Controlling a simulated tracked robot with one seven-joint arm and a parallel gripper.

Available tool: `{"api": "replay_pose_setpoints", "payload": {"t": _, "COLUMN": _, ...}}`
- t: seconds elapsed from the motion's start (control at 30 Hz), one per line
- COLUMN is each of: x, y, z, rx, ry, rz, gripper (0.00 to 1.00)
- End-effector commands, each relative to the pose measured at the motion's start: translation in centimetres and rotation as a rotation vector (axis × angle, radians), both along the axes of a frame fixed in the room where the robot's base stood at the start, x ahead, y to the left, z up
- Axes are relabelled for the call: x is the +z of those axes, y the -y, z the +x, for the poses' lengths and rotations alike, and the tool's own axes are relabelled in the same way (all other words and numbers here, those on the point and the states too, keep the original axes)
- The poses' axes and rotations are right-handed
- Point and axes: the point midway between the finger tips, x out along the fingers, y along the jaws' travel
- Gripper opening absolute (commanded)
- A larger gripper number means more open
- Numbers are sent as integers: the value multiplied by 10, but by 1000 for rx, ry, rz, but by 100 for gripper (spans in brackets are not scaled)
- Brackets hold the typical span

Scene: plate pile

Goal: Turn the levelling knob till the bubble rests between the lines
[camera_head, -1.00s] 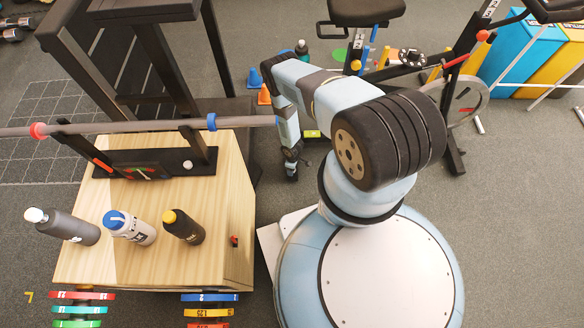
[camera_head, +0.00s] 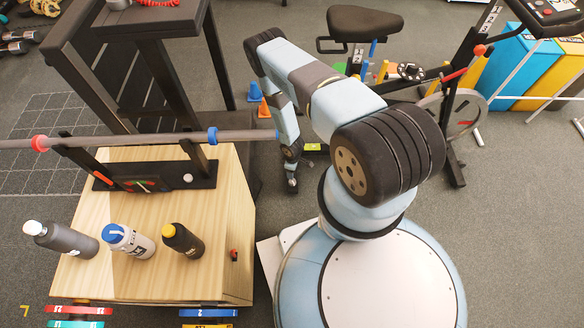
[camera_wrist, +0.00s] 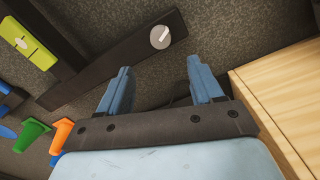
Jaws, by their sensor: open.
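A grey round knob (camera_wrist: 160,37) with a white line across its face sits near the end of a dark flat bar (camera_wrist: 105,68) in the wrist view. A yellow-green level (camera_wrist: 28,42) lies at upper left there; its vial shows a pale spot, but I cannot tell where the bubble stands against the lines. The level also shows small in the head view (camera_head: 312,148). My gripper (camera_wrist: 160,82) is open and empty, its blue fingers apart, with the knob beyond the gap between them. In the head view my gripper (camera_head: 291,186) hangs low, right of the wooden box.
An exercise bike (camera_head: 455,110) is to the right.

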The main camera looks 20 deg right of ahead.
Motion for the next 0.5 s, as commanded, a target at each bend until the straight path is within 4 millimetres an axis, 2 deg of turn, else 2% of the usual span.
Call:
{"api": "replay_pose_setpoints", "payload": {"t": 0.2, "x": 18, "y": 0, "z": 0, "rx": 0, "ry": 0, "rz": 0, "gripper": 66}}
{"api": "replay_pose_setpoints", "payload": {"t": 0.5, "x": 22, "y": 0, "z": 0, "rx": 1, "ry": 0, "rz": 0, "gripper": 66}}
